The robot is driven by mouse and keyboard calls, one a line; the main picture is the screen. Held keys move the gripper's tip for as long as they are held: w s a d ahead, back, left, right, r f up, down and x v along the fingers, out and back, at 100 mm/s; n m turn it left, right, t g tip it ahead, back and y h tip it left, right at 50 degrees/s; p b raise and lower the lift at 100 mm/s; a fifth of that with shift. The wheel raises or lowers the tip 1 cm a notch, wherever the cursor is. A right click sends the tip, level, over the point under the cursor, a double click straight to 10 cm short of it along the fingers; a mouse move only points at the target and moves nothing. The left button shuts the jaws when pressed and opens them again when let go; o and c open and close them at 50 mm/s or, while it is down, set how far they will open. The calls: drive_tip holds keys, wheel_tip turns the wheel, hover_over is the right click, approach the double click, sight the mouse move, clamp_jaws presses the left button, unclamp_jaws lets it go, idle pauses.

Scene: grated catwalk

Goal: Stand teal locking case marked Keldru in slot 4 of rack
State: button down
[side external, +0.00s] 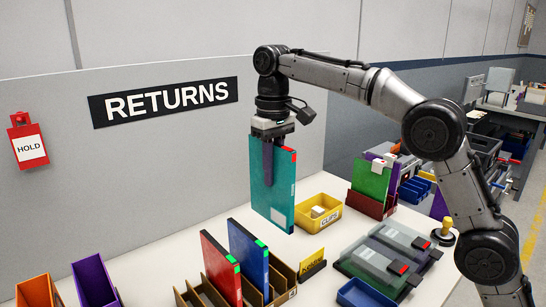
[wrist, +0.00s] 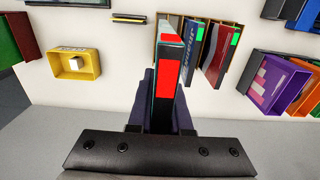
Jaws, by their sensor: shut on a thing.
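My gripper (side external: 268,160) is shut on the teal case (side external: 275,200) near its top edge. The case hangs upright in the air, clear of the table, behind the rack in the side view. Its spine carries red patches; no name is readable on it. In the wrist view, the teal case (wrist: 167,80) is seen end-on between the fingers of my gripper (wrist: 163,105). The brown slotted rack (side external: 283,272) stands at the front, cut off by the lower edge. It holds a red case (side external: 220,268) and a blue case (side external: 248,255). Slot numbers are not readable.
A yellow card (side external: 312,264) stands right of the rack. A yellow tray (side external: 318,213) sits behind it. A dark red holder (side external: 371,203) with upright cases is farther back. Grey cases (side external: 390,248) lie at right. Purple (side external: 95,282) and orange (side external: 38,291) bins stand left.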

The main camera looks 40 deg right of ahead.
sight(274, 222)
drive_tip(key=shift+f, duration=5.4)
wheel_tip(274, 222, down, 8)
drive_tip(key=shift+c, duration=1.8)
unclamp_jaws()
drive_tip(key=shift+s, duration=0.1)
drive_tip(key=shift+r, duration=4.1)
